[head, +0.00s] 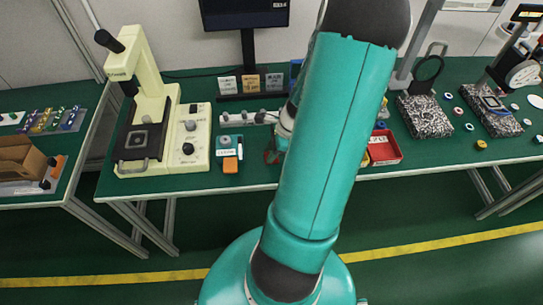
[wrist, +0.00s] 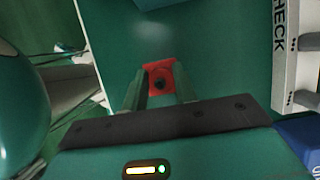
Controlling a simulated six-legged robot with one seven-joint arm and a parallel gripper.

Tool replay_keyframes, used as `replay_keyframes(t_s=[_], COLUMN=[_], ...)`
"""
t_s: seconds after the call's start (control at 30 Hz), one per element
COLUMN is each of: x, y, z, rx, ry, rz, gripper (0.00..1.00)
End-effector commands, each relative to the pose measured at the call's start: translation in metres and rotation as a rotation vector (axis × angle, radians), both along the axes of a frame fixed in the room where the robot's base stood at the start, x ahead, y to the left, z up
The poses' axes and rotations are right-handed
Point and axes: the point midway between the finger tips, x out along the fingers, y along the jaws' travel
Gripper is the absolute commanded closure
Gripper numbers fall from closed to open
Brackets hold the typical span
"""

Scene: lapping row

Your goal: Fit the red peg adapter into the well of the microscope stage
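The red peg adapter (wrist: 160,70) shows in the wrist view as a small red block with a dark round feature on its face. My gripper (wrist: 160,82) has a finger against each side of it, with no clear gap. In the head view, my arm covers most of the gripper, and a bit of dark red shows beside it near the table's front edge. The cream microscope (head: 154,75) stands to the left. Its dark stage (head: 139,140) has a square frame around a small well (head: 137,139). The gripper is right of the microscope, apart from it.
An orange block (head: 230,165) and a small teal-and-white box (head: 229,146) lie between microscope and gripper. A red tray (head: 384,150) and speckled slabs (head: 424,115) are to the right. A monitor (head: 244,14) stands behind. A white fixture marked CHECK (wrist: 288,50) is at the wrist view's right.

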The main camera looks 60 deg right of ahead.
Motion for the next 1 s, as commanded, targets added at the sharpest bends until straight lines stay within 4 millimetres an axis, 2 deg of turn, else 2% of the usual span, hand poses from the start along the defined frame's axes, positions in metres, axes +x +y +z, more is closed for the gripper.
replay_keyframes(t_s=[0.03,0.07,0.1,0.37,0.57,0.73,1.0], x=[0.000,0.000,0.000,0.000,0.000,-0.001,-0.039], y=[0.000,0.000,0.000,0.000,-0.001,0.000,0.016], z=[0.000,0.000,0.000,0.001,0.011,0.035,0.082], rx=[0.000,0.000,0.000,0.000,-0.002,-0.005,-0.006], ry=[0.000,0.000,0.000,0.000,0.000,-0.001,0.000], rz=[0.000,0.000,0.000,0.001,0.001,0.000,-0.001], gripper=[0.89,0.95,0.97,0.97,0.97,0.97,0.97])
